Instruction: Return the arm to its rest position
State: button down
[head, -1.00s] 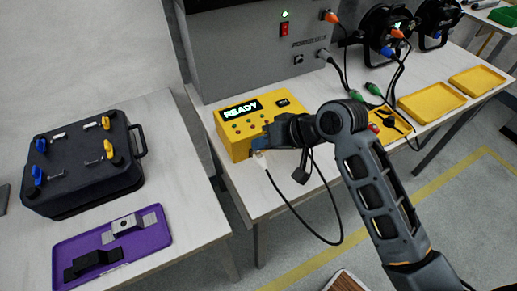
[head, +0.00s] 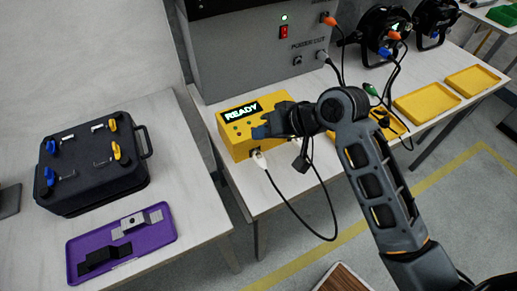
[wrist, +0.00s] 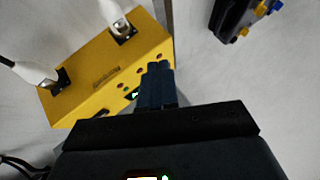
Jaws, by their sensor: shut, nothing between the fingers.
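My gripper (head: 262,131) is in front of the yellow box (head: 228,117) with the lit READY display in the head view. In the wrist view, the blue fingers of my gripper (wrist: 157,70) are together with nothing between them, and they overlap the lower right part of the yellow box (wrist: 95,75). I cannot tell whether they touch it. My arm (head: 375,185) reaches in from the lower right. A white plug (head: 259,159) with a black cable sits at the box's front; two white plugs show at the box in the wrist view, one of them at the top (wrist: 112,14).
A grey power unit (head: 250,50) stands behind the box. Black par cans (head: 378,30) and yellow trays (head: 428,104) are on the right. On the left table are a black case (head: 90,170) and a purple tray (head: 155,236). A floor gap separates the tables.

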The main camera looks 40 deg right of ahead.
jog(key=shift+r, duration=0.15)
dwell(0.4)
jog(key=s+f+n+t+h, duration=0.2)
jog(key=s+f+h, duration=0.2)
jog(key=s, duration=1.1)
jog(key=s+a+r+n+t, duration=0.1)
jog(key=s+a+r+t, duration=0.1)
jog(key=s+a+r, duration=0.2)
jog(key=s+a+r+n+t+b, duration=0.1)
jog(key=s+a+r, duration=0.3)
jog(key=s, duration=0.7)
notch_tip(320, 180, up, 2)
jog(key=shift+s+a+r+n+t+y+b, duration=0.15)
jog(key=shift+n+t+y+b, duration=0.25)
jog(key=shift+t, duration=0.3)
